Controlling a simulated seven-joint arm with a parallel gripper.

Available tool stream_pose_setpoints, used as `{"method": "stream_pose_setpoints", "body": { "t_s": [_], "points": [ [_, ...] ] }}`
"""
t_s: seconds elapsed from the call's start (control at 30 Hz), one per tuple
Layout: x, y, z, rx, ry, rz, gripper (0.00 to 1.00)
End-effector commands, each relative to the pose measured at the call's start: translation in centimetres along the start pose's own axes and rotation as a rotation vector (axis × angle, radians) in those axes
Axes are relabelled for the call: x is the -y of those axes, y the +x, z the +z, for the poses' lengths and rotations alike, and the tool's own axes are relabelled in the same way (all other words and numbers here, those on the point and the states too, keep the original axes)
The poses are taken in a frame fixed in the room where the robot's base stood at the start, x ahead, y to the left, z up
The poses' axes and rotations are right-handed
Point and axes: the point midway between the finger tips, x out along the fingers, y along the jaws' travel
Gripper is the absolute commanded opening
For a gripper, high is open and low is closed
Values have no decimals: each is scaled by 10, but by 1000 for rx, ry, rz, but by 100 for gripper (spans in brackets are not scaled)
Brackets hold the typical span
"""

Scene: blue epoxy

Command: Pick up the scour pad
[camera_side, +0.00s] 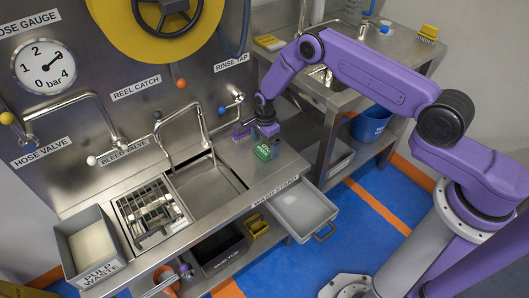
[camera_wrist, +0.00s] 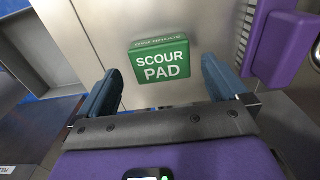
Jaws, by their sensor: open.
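The scour pad (camera_wrist: 160,62) is a green block with white lettering "SCOUR PAD". In the wrist view it lies on the steel counter, ahead of and between the two fingers, apart from both. My gripper (camera_wrist: 162,84) is open and empty, with blue fingers either side. In the side view the pad (camera_side: 263,152) sits on the counter to the right of the sink, and my gripper (camera_side: 268,138) is just above it, partly covering the view of it.
A purple object (camera_wrist: 285,45) stands on the counter right of the pad; it also shows in the side view (camera_side: 240,132). The sink (camera_side: 205,188) lies to the left. An open drawer (camera_side: 304,212) juts out below the counter's front edge. The rinse tap (camera_side: 236,96) is behind.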

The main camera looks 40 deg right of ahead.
Motion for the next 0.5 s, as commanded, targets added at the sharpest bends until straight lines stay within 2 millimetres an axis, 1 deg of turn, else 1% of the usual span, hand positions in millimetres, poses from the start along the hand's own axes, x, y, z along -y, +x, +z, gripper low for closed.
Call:
{"method": "stream_pose_setpoints", "body": {
  "t_s": [0.03, 0.1, 0.2, 0.3, 0.5],
  "points": [
    [1, 7, 1, 0, 0, 1, 100],
    [2, 15, 1, 0, 0, 0, 100],
    [2, 24, 1, -1, 0, -1, 100],
    [2, 29, 1, -1, 0, -1, 100],
    [2, 29, 1, -1, 0, -3, 100]
  ]
}}
